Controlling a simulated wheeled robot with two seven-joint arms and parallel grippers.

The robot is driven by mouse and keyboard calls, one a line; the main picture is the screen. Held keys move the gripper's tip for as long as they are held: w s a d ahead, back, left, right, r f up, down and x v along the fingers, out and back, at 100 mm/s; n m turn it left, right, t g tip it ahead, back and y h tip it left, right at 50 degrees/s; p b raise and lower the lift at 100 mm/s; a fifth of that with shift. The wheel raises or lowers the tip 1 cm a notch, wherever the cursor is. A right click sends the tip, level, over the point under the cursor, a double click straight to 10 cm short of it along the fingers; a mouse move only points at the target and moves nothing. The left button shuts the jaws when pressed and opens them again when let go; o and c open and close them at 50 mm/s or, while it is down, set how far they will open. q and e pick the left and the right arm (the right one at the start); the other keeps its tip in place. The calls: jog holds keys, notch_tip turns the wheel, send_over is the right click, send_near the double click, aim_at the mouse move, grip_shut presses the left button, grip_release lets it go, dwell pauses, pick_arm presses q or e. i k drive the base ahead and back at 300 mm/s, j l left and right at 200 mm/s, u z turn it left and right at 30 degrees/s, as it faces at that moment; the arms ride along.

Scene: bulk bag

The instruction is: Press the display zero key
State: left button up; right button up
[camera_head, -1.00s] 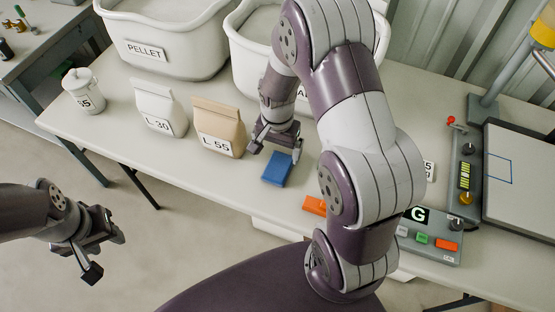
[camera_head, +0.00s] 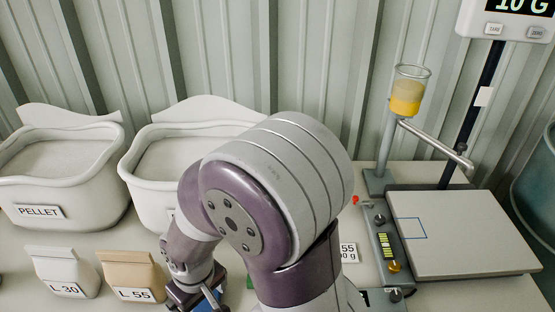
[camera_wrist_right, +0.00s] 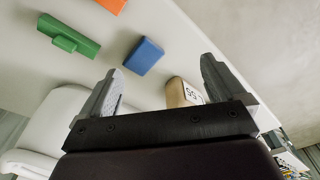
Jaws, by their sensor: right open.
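The display (camera_head: 508,20) hangs at the top right of the head view on a dark post, cut off by the frame's upper edge; it reads 10 G. Its zero key (camera_head: 537,33) is the right one of two pale keys under the readout, beside the tare key (camera_head: 494,29). My right gripper (camera_head: 205,298) is low in the head view, far left of and below the display, partly cut off. In the right wrist view my right gripper (camera_wrist_right: 160,85) has its fingers wide apart with nothing between them. My left gripper is out of view.
The scale platform (camera_head: 465,235) stands below the display. A stand with a yellow-filled cup (camera_head: 407,92) is left of the post. Two white tubs (camera_head: 62,180) and bags (camera_head: 133,275) stand at left. Blue (camera_wrist_right: 145,56), green (camera_wrist_right: 68,36) and orange (camera_wrist_right: 112,4) blocks lie on the table.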

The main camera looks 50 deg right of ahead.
aim_at(533, 32)
jog(key=z, duration=2.9)
